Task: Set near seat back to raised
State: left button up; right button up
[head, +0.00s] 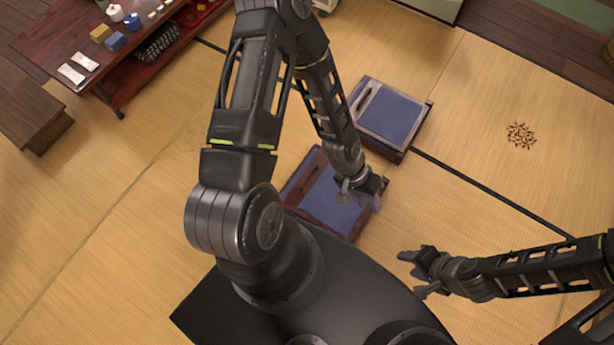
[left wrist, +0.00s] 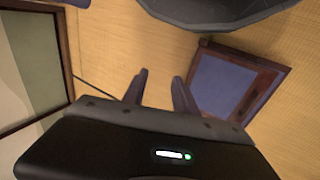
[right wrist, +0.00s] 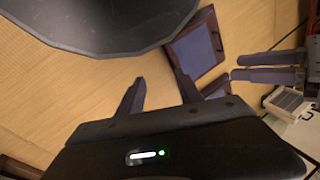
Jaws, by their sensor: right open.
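The near seat (head: 310,196) is a low dark-red wooden frame with a blue pad, on the tatami right in front of my base. It looks flat, with no upright back showing; a slotted wooden strip runs along its left side. My left gripper (head: 360,197) is above its right part and hides some of the pad; contact cannot be told. Its fingers stand apart and empty in the left wrist view (left wrist: 160,76). My right gripper (head: 411,274) is open and empty, right of and below the near seat, apart from it. The right wrist view also shows my left gripper (right wrist: 270,68).
A similar second seat (head: 392,118), also flat, lies just beyond the near one. A low red table (head: 125,60) with small items and a wooden bench (head: 30,115) are at upper left. A brown scatter (head: 521,135) lies on the mat at right. Open tatami lies around.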

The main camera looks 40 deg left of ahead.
pick_arm(q)
jog(key=w+a+f+b, duration=0.5)
jog(key=a+f+b, duration=0.2)
jog(key=f, duration=0.4)
jog(key=y+b, duration=0.3)
jog(key=b, duration=1.1)
send_near(308, 176)
jog(key=shift+w+a+g, duration=0.2)
jog(key=shift+w+g, duration=0.05)
jog(key=shift+g, duration=0.05)
pick_arm(e)
notch_tip(308, 176, down, 24)
jog(key=w+d, duration=0.1)
jog(key=w, duration=0.1)
jog(key=shift+d, duration=0.15)
pick_arm(q)
jog(key=shift+f, duration=0.1)
